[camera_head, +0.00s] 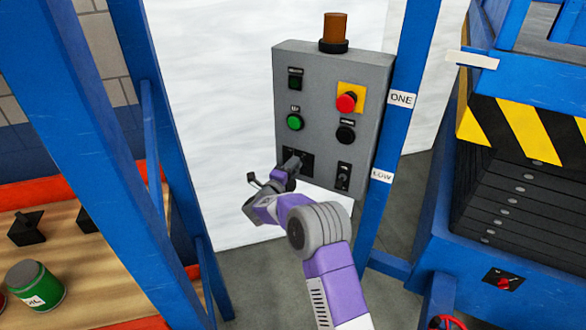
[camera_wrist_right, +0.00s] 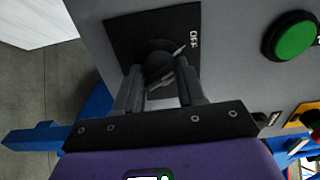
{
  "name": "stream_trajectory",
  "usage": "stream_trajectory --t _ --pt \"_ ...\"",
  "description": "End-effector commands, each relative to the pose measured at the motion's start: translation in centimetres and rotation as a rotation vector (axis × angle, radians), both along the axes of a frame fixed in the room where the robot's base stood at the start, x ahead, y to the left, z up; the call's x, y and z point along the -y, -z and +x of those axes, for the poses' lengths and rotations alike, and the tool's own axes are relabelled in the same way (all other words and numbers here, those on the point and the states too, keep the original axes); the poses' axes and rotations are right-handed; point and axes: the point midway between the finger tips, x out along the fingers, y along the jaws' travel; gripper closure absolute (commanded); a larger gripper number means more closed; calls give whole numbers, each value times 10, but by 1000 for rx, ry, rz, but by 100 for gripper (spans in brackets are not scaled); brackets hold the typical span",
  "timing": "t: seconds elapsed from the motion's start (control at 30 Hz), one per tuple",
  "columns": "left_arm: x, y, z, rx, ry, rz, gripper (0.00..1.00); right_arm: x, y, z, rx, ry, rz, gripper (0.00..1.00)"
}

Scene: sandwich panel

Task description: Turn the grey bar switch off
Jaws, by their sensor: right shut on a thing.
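The grey control panel (camera_head: 322,75) hangs between blue posts. The grey bar switch (camera_wrist_right: 158,66) sits on a black square plate (camera_wrist_right: 122,32) at the panel's lower left, under the green button (camera_head: 295,122). An "OFF" mark shows on the plate in the wrist view. My right gripper (camera_head: 290,165) is at this switch, also seen in the right wrist view (camera_wrist_right: 160,82), its two fingers closed on the bar. The fingers hide part of the bar, so its exact angle is hard to tell. My left gripper is out of view.
A second black rotary switch (camera_head: 343,176) is close by on the right. Above are a red mushroom button (camera_head: 347,103) and a black button (camera_head: 345,133). A blue post (camera_head: 388,140) borders the panel. A green can (camera_head: 36,285) stands on the left bench.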

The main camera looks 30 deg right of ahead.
Motion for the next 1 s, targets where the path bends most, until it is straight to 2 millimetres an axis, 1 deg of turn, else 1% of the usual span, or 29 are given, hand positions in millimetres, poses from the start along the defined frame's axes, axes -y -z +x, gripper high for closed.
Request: stream_trajectory --t 0.27,0.3,0.43,0.77,0.87,1.0 --pt "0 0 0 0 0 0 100 0 0 0 -2 -1 0 91" --pt "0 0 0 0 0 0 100 -1 0 0 -2 -2 0 56" --pt "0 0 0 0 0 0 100 0 0 0 -1 -1 0 36" --pt "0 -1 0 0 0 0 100 -3 0 -1 -1 -1 1 36" --pt "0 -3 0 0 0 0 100 -12 0 -6 -2 -4 2 36" --pt "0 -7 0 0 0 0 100 -33 -1 -18 -2 -4 1 36"
